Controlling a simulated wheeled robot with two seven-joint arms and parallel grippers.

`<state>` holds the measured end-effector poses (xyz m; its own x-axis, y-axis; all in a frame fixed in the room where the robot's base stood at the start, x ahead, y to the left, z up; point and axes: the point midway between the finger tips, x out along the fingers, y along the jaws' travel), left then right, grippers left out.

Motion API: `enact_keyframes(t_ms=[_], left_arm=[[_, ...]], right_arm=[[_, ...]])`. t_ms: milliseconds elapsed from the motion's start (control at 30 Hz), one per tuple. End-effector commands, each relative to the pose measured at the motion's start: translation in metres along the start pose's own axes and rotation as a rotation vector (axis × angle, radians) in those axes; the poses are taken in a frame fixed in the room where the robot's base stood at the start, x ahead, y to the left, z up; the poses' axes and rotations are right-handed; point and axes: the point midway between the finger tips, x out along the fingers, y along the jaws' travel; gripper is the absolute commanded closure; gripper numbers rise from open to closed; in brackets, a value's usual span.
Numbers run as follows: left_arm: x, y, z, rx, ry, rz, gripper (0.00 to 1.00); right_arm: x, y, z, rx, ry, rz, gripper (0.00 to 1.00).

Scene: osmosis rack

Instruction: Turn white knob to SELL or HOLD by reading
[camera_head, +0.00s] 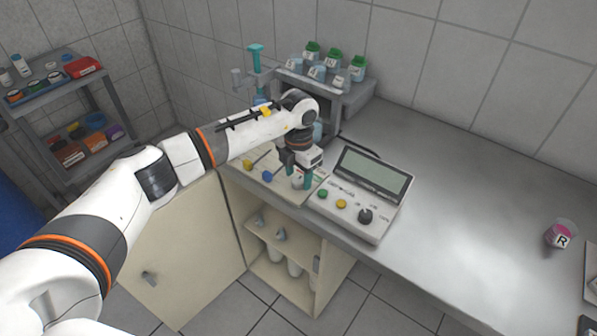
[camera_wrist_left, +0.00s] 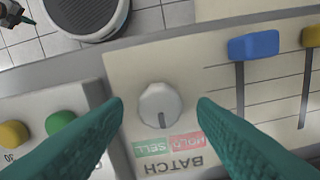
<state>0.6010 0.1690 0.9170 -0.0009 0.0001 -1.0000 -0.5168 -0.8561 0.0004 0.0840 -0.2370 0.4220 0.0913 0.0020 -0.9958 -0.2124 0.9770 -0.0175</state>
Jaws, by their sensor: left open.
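The white knob (camera_wrist_left: 160,105) sits on a cream panel (camera_wrist_left: 125,62); its dark pointer line points down in the left wrist view, between the green SELL label (camera_wrist_left: 151,147) and the red HOLD label (camera_wrist_left: 186,143). The BATCH lettering appears upside down. My left gripper (camera_head: 296,173) is open, with one teal finger on each side of the knob and visible gaps to it. In the head view, the white knob (camera_head: 298,182) shows between the fingers. A meter (camera_head: 345,224) stands right of the panel; its display (camera_head: 373,176) is too small to read.
Blue (camera_wrist_left: 254,44) and yellow sliders sit beside the knob. The meter has green and yellow buttons and a black knob (camera_head: 365,216). A rack of green-capped bottles (camera_head: 333,60) stands behind. The bench to the right is mostly clear, with a pink-filled cup (camera_head: 561,234).

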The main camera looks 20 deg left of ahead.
Motion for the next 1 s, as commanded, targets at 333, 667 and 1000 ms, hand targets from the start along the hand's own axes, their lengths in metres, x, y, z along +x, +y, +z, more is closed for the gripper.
enact_keyframes(t_ms=[333,667,1000], left_arm=[[0.0057,0.0,-0.0001,0.001,0.001,-0.001,0.48],[0.0053,0.0001,-0.0002,0.001,0.001,0.0,0.93],[0.0054,-0.0001,-0.0003,-0.071,0.001,0.0,0.93]], right_arm=[[-0.0009,0.0004,0.0002,-0.001,0.0,0.001,1.0],[-0.0009,0.0011,0.0004,-0.001,0.0,0.001,1.0],[0.0013,0.0026,0.0005,0.0,-0.001,0.003,1.0]])
